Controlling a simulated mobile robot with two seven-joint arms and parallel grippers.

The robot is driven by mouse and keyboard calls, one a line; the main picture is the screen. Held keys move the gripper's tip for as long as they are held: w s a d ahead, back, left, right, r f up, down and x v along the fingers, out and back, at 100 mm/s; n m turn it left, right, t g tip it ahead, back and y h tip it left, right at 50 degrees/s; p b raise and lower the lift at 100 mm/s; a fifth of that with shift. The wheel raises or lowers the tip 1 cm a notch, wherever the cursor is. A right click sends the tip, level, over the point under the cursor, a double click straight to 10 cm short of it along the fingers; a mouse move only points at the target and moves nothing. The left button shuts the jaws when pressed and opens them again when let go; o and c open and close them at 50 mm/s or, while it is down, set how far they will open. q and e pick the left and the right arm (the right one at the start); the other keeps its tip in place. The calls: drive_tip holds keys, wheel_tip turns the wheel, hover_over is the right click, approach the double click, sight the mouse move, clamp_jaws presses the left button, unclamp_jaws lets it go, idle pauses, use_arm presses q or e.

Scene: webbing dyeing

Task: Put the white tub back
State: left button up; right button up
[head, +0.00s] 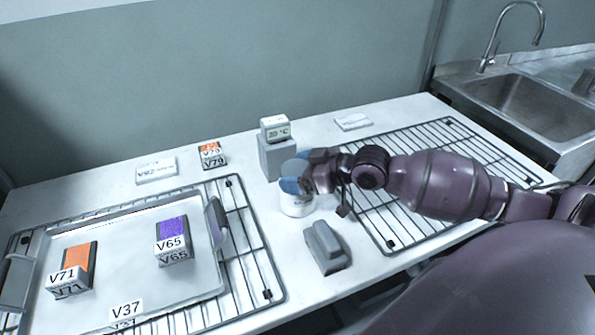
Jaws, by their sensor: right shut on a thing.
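The white tub (296,204) stands upright near the middle of the table, in front of the grey block with the display. Whether the tub's base touches the table is hard to tell. My left gripper is not in view.
A tray (207,285) with orange and purple samples sits on the left wire rack (262,262). A grey tool (325,247) lies in front of the tub. The display block (277,158) stands behind it. The right wire rack (392,222) is empty; a sink (540,105) is at the far right.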

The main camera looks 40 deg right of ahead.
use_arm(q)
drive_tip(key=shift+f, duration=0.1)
use_arm(e)
drive_tip(key=o, duration=1.4)
drive_tip(key=shift+f, duration=0.1)
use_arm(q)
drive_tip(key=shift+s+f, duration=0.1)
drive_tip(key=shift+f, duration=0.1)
use_arm(e)
drive_tip(key=shift+o, duration=0.6)
drive_tip(key=shift+r, duration=0.2)
use_arm(q)
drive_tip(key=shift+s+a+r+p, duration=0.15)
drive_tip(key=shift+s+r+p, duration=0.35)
drive_tip(key=shift+p, duration=0.55)
use_arm(e)
drive_tip(key=v, duration=1.2)
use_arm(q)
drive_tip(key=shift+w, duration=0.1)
use_arm(e)
drive_tip(key=shift+f, duration=0.1)
